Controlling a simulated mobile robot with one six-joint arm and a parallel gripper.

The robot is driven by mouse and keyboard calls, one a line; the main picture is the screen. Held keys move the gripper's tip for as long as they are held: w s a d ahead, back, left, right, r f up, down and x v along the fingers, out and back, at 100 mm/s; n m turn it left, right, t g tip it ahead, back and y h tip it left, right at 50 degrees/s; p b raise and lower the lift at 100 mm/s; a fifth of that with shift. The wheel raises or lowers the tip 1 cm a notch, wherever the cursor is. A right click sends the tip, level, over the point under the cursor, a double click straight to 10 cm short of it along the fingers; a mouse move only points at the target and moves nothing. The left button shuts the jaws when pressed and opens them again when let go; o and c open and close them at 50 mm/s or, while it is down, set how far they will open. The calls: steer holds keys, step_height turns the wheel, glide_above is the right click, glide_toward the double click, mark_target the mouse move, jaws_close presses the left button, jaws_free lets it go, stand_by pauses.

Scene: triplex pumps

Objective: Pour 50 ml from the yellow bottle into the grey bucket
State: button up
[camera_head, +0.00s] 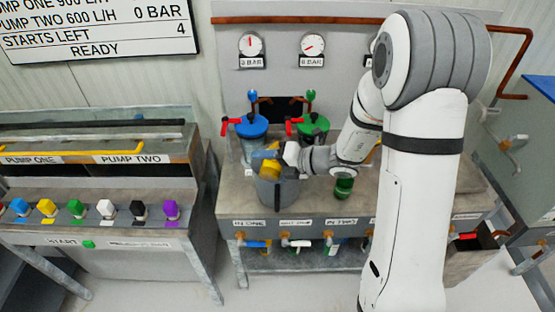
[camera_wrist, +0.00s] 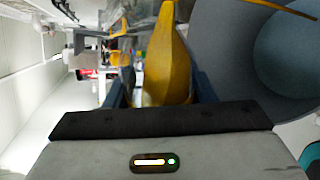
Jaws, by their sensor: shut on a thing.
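The yellow bottle (camera_head: 270,169) is between the jaws of my gripper (camera_head: 275,157), which is shut on it. In the wrist view the bottle (camera_wrist: 167,60) lies between the two dark fingers (camera_wrist: 160,92), its narrow end away from the palm. The grey bucket (camera_head: 275,192) stands on the bench, and the bottle is at its mouth, seemingly tilted. A large grey round shape, apparently the bucket (camera_wrist: 235,60), fills the right of the wrist view, close beside the bottle. The bottle's opening and any liquid stream cannot be made out.
Blue-lidded (camera_head: 252,126) and green-lidded (camera_head: 313,125) vessels stand behind the bucket. A green bottle (camera_head: 343,187) stands to its right, under my arm. Pressure gauges (camera_head: 250,45) are on the back panel. A control console (camera_head: 110,235) with coloured knobs is at left.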

steer(key=shift+s+a+r+m+g+p, duration=0.1)
steer(key=shift+s+r+m+g+p, duration=0.15)
steer(key=shift+p, duration=0.85)
steer(key=shift+r+m+g+p, duration=0.15)
steer(key=shift+r+m+p, duration=0.2)
steer(key=shift+p, duration=0.75)
stand_by(0.9)
